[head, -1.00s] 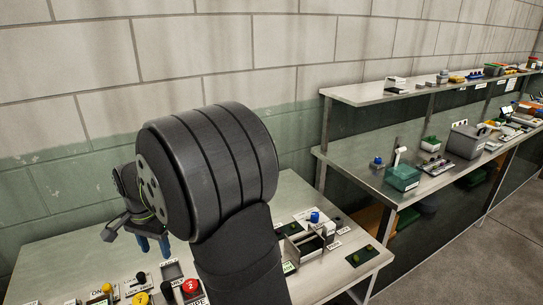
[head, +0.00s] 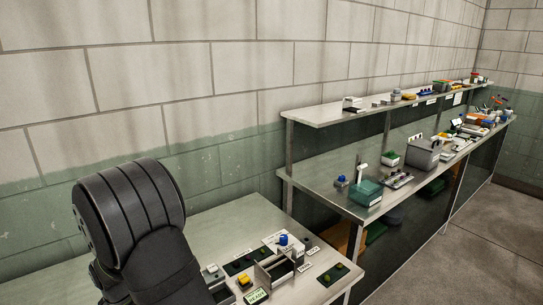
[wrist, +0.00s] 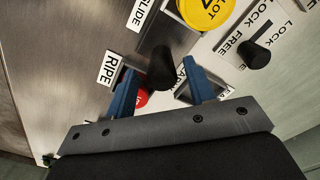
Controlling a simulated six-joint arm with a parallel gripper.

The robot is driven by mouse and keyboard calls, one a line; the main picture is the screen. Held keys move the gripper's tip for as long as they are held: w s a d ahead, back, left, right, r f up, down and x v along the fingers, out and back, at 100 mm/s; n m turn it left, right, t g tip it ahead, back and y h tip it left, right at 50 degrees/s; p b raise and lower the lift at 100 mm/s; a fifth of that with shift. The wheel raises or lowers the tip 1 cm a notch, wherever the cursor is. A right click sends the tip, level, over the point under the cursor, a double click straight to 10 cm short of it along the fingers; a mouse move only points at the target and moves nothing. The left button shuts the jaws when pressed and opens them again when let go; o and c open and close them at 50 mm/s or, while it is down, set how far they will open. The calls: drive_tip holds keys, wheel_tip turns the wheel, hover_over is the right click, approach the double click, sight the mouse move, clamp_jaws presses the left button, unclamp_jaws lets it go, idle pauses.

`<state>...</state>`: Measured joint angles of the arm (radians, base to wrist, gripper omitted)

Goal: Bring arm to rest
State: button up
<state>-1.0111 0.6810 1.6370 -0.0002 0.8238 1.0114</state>
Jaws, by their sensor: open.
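My gripper (wrist: 165,88) shows in the wrist view with its two blue fingers apart. A black knob (wrist: 161,68) appears between the fingers, and I see no finger closed on it. A red round part (wrist: 142,98), partly hidden by the left finger, lies beside a "RIPE" label (wrist: 109,68). In the head view my dark arm stands at the lower left, over the near bench (head: 215,232). The gripper itself does not show there.
A yellow "LOT" disc (wrist: 205,10) and a black lever (wrist: 254,54) by a "LOCK FREE" label are close to the gripper. The near bench carries a blue knob (head: 283,239) and a yellow button (head: 243,281). A longer bench with a shelf (head: 340,112) runs along the wall.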

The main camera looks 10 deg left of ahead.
wheel_tip(320, 180, down, 2)
drive_tip(key=shift+f, duration=0.1)
drive_tip(key=shift+s, duration=0.1)
drive_tip(key=o, duration=1.1)
drive_tip(key=s+a+r+n, duration=0.2)
drive_tip(key=r+n, duration=1)
drive_tip(key=n, duration=0.1)
drive_tip(key=s+a+r+n, duration=0.2)
drive_tip(key=r+n, duration=1)
drive_tip(key=n, duration=0.2)
drive_tip(key=f, duration=1)
drive_tip(key=shift+w+d+f, duration=0.1)
drive_tip(key=shift+w+f, duration=0.1)
drive_tip(key=shift+w, duration=0.05)
drive_tip(key=shift+r, duration=0.15)
